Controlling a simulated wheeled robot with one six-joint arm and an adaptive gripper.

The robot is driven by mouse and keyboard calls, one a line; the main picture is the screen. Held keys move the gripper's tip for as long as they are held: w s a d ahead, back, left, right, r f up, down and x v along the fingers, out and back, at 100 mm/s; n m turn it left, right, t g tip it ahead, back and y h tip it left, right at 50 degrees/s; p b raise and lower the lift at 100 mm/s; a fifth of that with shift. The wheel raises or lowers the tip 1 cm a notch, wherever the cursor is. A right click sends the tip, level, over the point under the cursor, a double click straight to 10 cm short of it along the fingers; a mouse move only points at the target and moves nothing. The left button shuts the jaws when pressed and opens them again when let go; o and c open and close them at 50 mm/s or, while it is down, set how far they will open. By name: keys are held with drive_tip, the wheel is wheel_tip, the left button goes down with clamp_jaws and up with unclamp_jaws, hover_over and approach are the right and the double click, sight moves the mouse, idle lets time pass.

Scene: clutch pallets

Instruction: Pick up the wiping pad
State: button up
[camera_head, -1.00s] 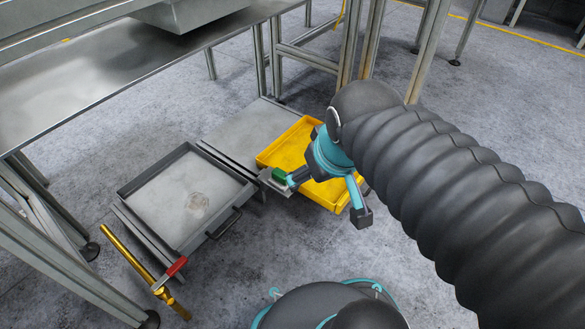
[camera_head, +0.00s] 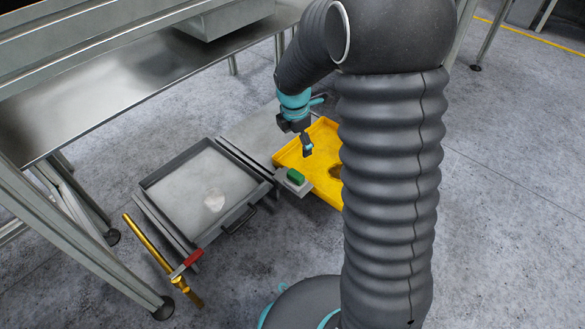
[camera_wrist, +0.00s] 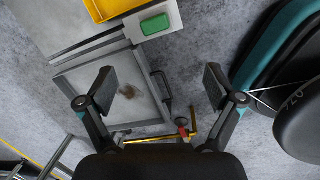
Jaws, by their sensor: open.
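The wiping pad appears to be the green block (camera_head: 296,175) lying on a small grey plate (camera_head: 291,186) between the grey tray and the yellow tray. In the wrist view the green pad (camera_wrist: 155,24) shows at the top, beyond my fingers. My gripper (camera_head: 307,148) hangs above the yellow tray's near part, behind and above the pad in the head view. In the wrist view my gripper (camera_wrist: 160,87) has its two fingers wide apart with nothing between them. It is apart from the pad.
A grey tray (camera_head: 166,225) with a stain on its floor and a front handle stands left of the pad. The yellow tray (camera_head: 283,158) is to the right. A gold bar with a red lever (camera_head: 193,257) lies at front left. A steel table (camera_head: 60,125) stands behind.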

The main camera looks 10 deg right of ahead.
wheel_tip(320, 180, down, 6)
drive_tip(key=w+r+n, duration=0.1)
drive_tip(key=w+n, duration=0.2)
approach(296, 174)
drive_tip(key=shift+n+g, duration=0.3)
drive_tip(key=f, duration=0.3)
drive_tip(key=w+f+b, duration=0.1)
drive_tip(key=f, duration=0.1)
drive_tip(key=shift+w+d, duration=0.1)
drive_tip(key=shift+d, duration=0.3)
drive_tip(key=shift+f+b, duration=0.55)
drive_tip(key=shift+f, duration=2.05)
drive_tip(key=c, duration=1.3)
